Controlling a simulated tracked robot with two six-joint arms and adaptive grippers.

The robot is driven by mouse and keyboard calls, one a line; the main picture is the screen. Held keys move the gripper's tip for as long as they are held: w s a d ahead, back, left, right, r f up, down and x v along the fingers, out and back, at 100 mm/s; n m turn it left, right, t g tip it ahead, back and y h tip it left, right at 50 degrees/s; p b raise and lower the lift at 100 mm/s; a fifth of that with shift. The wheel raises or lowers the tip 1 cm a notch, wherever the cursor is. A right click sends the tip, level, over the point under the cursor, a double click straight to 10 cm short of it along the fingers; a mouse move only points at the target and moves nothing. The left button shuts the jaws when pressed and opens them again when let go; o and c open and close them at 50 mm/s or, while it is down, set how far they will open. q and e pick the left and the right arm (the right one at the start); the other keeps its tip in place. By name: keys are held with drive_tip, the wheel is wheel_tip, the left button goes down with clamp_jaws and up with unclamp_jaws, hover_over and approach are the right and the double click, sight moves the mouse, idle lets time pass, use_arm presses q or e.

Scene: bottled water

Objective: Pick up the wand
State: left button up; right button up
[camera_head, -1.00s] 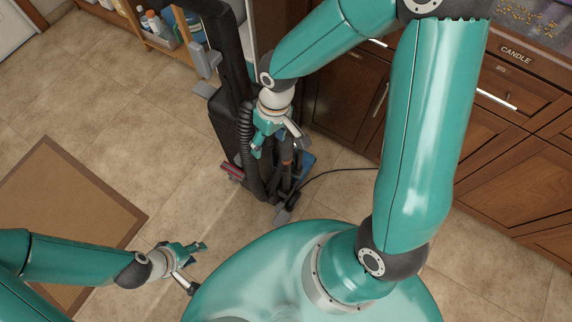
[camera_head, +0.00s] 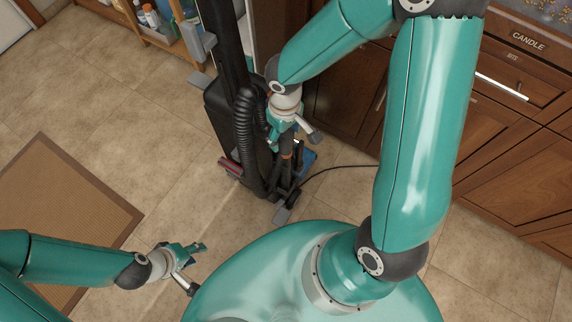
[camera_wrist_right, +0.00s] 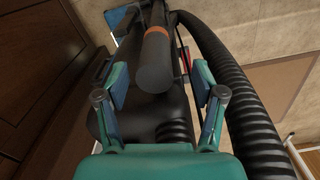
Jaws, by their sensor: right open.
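The wand (camera_wrist_right: 154,62) is a dark tube with an orange ring on the upright vacuum cleaner (camera_head: 222,115). In the right wrist view its rounded near end lies between the two spread fingers of my right gripper (camera_wrist_right: 160,82), with gaps on both sides. In the head view my right gripper (camera_head: 292,138) is over the right side of the vacuum and partly hides the wand. My left gripper (camera_head: 198,268) is open and empty over the floor at lower left, away from the vacuum.
A ribbed black hose (camera_wrist_right: 238,100) curves close by the right finger in the wrist view. Wooden cabinets (camera_head: 345,95) stand to the right of the vacuum. A black cord (camera_head: 335,170) runs right along the floor. A brown mat (camera_head: 60,205) lies on open floor at left.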

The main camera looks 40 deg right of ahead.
drive_tip(key=shift+w+d+f+b, duration=0.2)
drive_tip(key=shift+f+b, duration=0.1)
drive_tip(key=shift+f, duration=1.05)
drive_tip(key=shift+w+d+f+b, duration=0.15)
drive_tip(key=shift+f+b, duration=0.1)
drive_tip(key=shift+f, duration=1.1)
drive_tip(key=shift+a, duration=0.1)
drive_tip(key=shift+c, duration=0.2)
clamp_jaws()
